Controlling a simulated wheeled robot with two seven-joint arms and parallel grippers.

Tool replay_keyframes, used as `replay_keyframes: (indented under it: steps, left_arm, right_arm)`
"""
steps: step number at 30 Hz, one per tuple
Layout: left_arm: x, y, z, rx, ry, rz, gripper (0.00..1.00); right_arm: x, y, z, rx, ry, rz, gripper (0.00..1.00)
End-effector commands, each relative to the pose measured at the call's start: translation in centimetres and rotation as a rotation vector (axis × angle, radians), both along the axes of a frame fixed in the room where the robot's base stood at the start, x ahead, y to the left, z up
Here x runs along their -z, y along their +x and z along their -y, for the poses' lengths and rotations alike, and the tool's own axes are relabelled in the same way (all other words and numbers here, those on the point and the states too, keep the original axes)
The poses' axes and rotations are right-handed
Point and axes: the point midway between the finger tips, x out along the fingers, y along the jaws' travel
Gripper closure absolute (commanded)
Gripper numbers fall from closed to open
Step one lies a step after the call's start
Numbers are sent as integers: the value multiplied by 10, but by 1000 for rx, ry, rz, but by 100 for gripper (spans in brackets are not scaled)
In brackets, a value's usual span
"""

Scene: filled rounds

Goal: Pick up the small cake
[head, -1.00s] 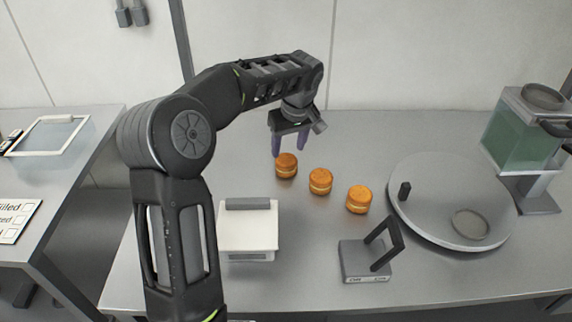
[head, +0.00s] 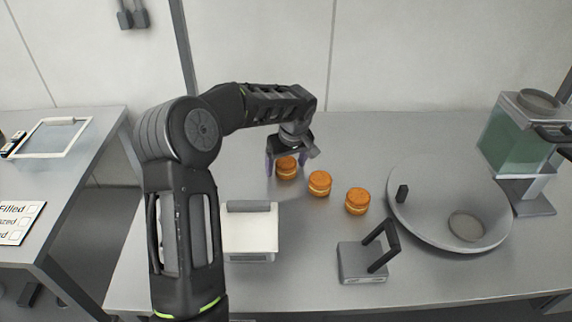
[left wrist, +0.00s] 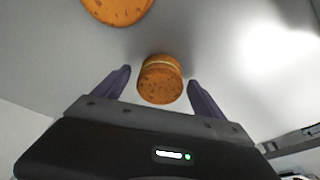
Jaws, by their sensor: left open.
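Three small orange-brown cakes with a pale filling band stand in a slanting row on the grey table: the far-left cake (head: 286,168), the middle cake (head: 320,184) and the right cake (head: 358,201). My left gripper (head: 287,172) is open, with its purple fingers down on either side of the far-left cake. In the left wrist view the gripper (left wrist: 160,92) is open, and a cake (left wrist: 160,80) shows between the two fingertips with gaps on both sides. Part of another cake (left wrist: 116,8) shows at the top edge. My right gripper is not in view.
A white box with a grey bar (head: 250,232) stands in front. A grey stand with a dark handle (head: 362,262) is nearer the right. A large round dish (head: 425,225) holds a small disc. A green-tank dispenser (head: 515,140) stands at far right. The back of the table is clear.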

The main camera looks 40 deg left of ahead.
Motion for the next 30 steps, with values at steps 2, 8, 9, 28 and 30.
replay_keyframes:
  steps: [2,8,9,28,30]
  left_arm:
    - [2,0,0,1,1,1,19]
    - [2,1,0,1,1,1,19]
    - [2,1,0,1,1,1,19]
    - [1,0,0,0,0,1,46]
    - [1,0,0,1,1,1,51]
  right_arm:
    - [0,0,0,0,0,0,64]
    - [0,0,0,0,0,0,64]
    - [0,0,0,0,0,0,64]
    - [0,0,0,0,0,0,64]
    - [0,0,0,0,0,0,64]
